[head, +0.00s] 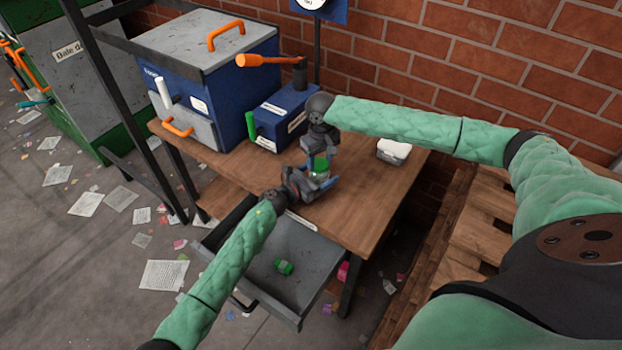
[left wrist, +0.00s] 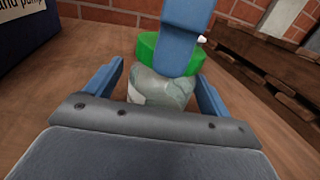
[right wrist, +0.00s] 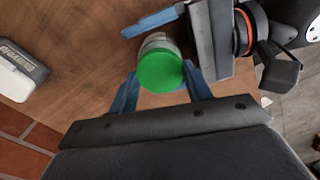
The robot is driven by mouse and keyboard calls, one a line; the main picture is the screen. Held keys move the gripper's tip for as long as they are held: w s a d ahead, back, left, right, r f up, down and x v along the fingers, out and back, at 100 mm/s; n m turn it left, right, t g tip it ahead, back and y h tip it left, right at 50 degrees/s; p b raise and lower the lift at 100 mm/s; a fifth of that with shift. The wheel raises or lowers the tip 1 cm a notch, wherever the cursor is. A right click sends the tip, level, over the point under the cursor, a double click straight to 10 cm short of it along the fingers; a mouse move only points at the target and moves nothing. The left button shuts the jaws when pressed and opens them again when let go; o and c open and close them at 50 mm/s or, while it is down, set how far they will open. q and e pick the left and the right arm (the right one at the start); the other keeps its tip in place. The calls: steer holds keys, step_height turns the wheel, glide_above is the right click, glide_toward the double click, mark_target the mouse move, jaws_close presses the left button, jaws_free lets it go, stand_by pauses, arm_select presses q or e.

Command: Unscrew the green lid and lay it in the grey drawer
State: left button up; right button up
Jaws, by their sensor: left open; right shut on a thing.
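The clear jar (left wrist: 160,90) stands on the wooden table with the green lid (right wrist: 160,72) at its top; I see no clear gap between them. The lid also shows small in the head view (head: 320,164). My right gripper (head: 319,156) reaches down from above and is shut on the lid, one blue finger on each side. My left gripper (left wrist: 158,84) is open, low down, with its fingers on either side of the jar body and apart from it. The grey drawer (head: 310,277) under the table is pulled open; a small green object (head: 283,267) lies in it.
A blue box (head: 285,115) with an orange-handled lever and a larger blue bin (head: 222,85) stand at the table's back left. A brick wall is behind. The table's front right is clear.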

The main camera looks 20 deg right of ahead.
arm_select(q)
steer(key=shift+x, duration=0.8)
steer(key=c, duration=1.5)
arm_select(e)
steer(key=shift+o, duration=0.5)
steer(key=c, duration=0.4)
